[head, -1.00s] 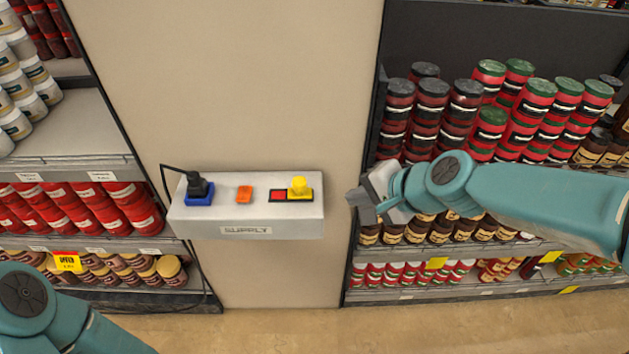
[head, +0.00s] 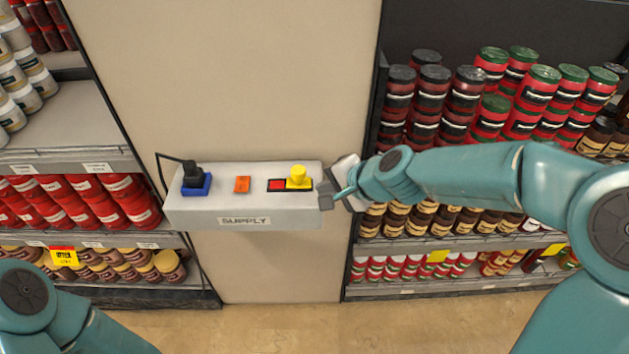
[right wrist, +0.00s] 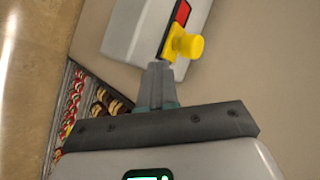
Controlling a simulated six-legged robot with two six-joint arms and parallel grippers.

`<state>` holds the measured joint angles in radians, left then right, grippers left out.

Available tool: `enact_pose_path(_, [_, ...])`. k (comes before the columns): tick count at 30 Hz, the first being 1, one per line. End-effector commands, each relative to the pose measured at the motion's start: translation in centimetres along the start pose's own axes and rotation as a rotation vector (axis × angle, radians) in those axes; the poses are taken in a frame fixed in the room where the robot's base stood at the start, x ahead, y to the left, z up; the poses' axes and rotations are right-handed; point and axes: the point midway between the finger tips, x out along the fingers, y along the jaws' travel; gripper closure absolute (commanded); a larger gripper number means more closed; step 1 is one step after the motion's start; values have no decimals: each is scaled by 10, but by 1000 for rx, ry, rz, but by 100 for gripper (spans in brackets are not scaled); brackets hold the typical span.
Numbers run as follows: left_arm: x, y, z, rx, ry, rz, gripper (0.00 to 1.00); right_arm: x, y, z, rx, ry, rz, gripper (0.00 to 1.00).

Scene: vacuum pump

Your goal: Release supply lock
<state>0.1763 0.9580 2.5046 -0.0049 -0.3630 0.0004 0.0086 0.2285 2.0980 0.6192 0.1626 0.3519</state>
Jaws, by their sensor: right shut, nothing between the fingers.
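The grey supply box (head: 245,211) sticks out from the beige wall, with a "SUPPLY" label on its front. On its top, left to right, are a black plug (head: 194,175) in a blue socket, an orange switch (head: 242,184), and a red and yellow plate with a yellow knob (head: 298,174). My right gripper (head: 328,199) is shut and empty just right of the box's right end. In the right wrist view its fingertips (right wrist: 159,68) point at the yellow knob (right wrist: 186,45), close to it; contact cannot be told. My left gripper is out of view; only its arm shows.
Shelves of red jars (head: 432,95) stand right of the box, behind my right arm. Shelves with red cans (head: 85,200) stand at the left. A black cable (head: 163,180) runs from the plug down the box's left side. The space above the box is clear.

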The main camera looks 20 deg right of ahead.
Motion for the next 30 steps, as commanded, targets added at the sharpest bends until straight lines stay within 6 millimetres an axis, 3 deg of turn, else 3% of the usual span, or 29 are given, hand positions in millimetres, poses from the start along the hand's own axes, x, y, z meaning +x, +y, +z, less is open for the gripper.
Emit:
enact_pose_path(1, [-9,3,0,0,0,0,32,4,-10,0,-2,-1,1,100])
enact_pose_path(7, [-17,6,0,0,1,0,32,21,-25,0,-2,0,0,100])
enact_pose_path(23, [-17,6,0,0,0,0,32,26,-27,1,-1,0,-1,100])
enact_pose_path(30, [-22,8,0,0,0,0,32,32,-34,10,-2,-2,0,100])
